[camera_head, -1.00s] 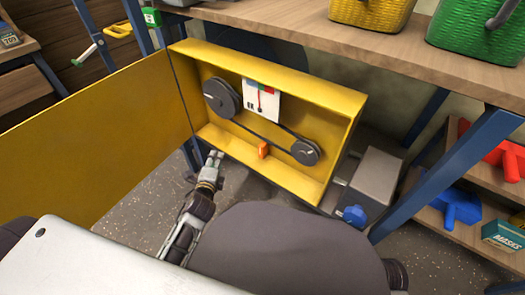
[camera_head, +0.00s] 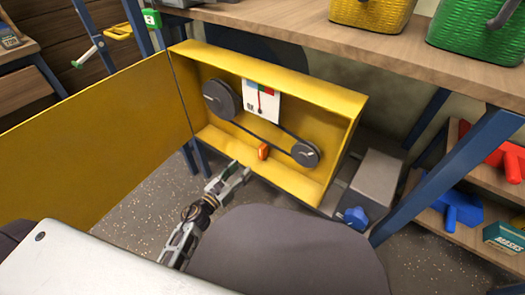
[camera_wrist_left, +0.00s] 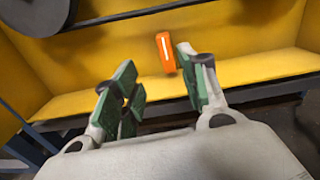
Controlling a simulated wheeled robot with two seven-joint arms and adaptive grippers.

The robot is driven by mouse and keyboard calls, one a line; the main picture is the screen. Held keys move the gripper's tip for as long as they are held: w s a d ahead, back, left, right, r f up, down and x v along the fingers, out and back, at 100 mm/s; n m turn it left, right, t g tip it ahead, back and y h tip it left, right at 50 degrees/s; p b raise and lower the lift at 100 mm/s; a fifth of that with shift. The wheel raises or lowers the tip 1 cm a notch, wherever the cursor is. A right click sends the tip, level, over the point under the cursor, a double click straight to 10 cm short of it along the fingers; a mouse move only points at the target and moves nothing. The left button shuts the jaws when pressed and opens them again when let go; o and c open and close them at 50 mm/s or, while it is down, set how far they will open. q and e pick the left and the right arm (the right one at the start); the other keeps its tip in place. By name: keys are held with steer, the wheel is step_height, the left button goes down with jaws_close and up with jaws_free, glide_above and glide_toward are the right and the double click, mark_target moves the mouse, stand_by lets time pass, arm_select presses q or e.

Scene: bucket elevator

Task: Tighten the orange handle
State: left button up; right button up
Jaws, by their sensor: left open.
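The orange handle (camera_head: 263,151) is a small upright orange piece on the back wall inside the open yellow box (camera_head: 282,82), below the belt between two dark pulleys. My left gripper (camera_head: 240,172) is open and empty at the box's front lower edge, below and to the left of the handle. In the left wrist view the handle (camera_wrist_left: 166,52) stands ahead, beyond the fingertips. It appears between the two green-padded fingers (camera_wrist_left: 157,72), close to the right finger in the picture. A gap remains between fingers and handle. My right gripper is not in view.
A large pulley (camera_head: 222,99) and a smaller pulley (camera_head: 305,153) share a belt (camera_head: 262,136) above the handle. The yellow door (camera_head: 98,140) stands open at left. A wooden table (camera_head: 420,60) with baskets overhangs above. A grey motor housing (camera_head: 375,178) sits right of the box.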

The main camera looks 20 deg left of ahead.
mark_target(260, 153)
arm_select(q)
steer(key=shift+s+d+f+m+h, duration=0.15)
steer(key=shift+d+f+m+h, duration=0.15)
steer(key=shift+m, duration=0.1)
steer(key=shift+r, duration=0.1)
steer(key=shift+b+x, duration=0.75)
steer(key=shift+x, duration=6.15)
jaws_close()
